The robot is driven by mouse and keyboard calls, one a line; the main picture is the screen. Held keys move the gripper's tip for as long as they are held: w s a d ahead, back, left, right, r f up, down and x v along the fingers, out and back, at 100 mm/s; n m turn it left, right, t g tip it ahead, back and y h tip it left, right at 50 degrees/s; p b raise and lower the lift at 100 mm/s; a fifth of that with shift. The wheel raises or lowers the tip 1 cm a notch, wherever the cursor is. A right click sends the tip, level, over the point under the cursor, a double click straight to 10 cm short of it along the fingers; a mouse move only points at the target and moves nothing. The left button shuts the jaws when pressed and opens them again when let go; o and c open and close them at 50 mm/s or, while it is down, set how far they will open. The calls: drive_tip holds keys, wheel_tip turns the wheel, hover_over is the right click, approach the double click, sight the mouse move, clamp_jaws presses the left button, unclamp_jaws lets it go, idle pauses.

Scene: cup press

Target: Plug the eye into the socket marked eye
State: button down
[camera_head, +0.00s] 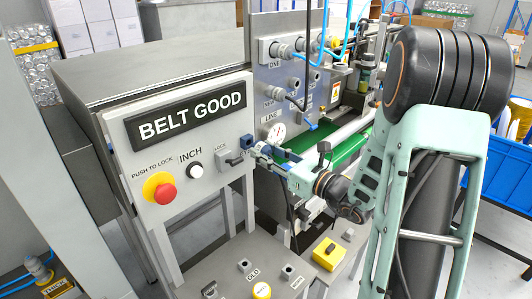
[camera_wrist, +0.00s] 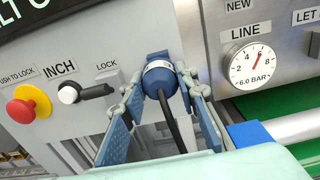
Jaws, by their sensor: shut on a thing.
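A blue plug with a white lettered band and a black cable, which I take to be the eye (camera_wrist: 161,76), sits between my fingers in the wrist view. My gripper (camera_wrist: 160,88) is shut on it, one finger on each side. In the head view my gripper (camera_head: 257,150) is at the right edge of the grey control panel, beside the LOCK lever. A blue block shows behind the plug; I cannot tell whether the plug is seated in it. A steel panel (camera_head: 291,75) carries several sockets, some with plugs and cables. I cannot read an eye mark on any socket.
The control panel has a red push button (camera_head: 165,194), a white INCH button (camera_head: 195,171) and a LOCK lever (camera_wrist: 97,91). A pressure gauge (camera_wrist: 253,64) is right of my gripper. A yellow box (camera_head: 329,253) and small sockets stand on the low bench. Hanging cables cross the steel panel.

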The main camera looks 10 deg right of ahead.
drive_tip(key=shift+b+x, duration=0.3)
drive_tip(key=shift+x, duration=1.2)
drive_tip(key=c, duration=1.4)
unclamp_jaws()
drive_tip(key=shift+c, duration=0.2)
drive_tip(key=shift+s+d, duration=0.1)
drive_tip(key=v, duration=1.2)
